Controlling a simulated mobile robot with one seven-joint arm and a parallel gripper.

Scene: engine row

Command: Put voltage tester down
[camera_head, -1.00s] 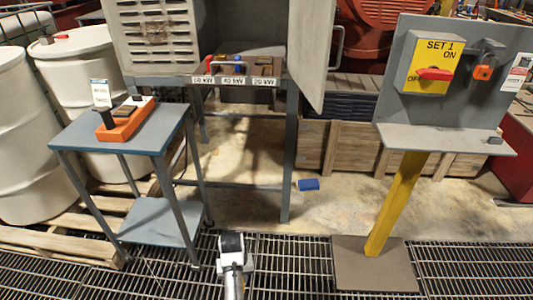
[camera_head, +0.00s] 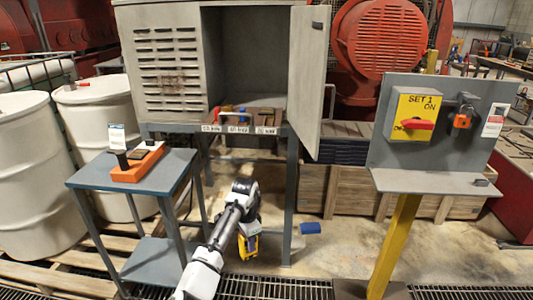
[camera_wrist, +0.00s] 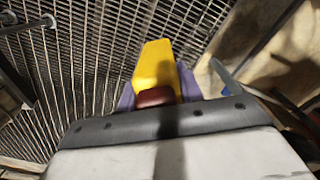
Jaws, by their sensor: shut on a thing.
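The voltage tester is a yellow and dark device (camera_head: 248,245) hanging below the end of my arm in the head view. In the wrist view the tester (camera_wrist: 156,66) shows its yellow body and a dark red part near my gripper's base. My gripper (camera_wrist: 155,88) is shut on it, with purple-grey fingers on both sides. The tester is held in the air in front of the cabinet stand, above floor level. The fingers are hidden behind the wrist in the head view.
A small blue-grey table (camera_head: 150,182) at left holds an orange-based device (camera_head: 138,163). An open grey cabinet (camera_head: 165,60) stands behind, its door (camera_head: 310,75) swung out. A switch panel (camera_head: 440,130) on a yellow post is at right. A blue block (camera_head: 310,227) lies on the floor.

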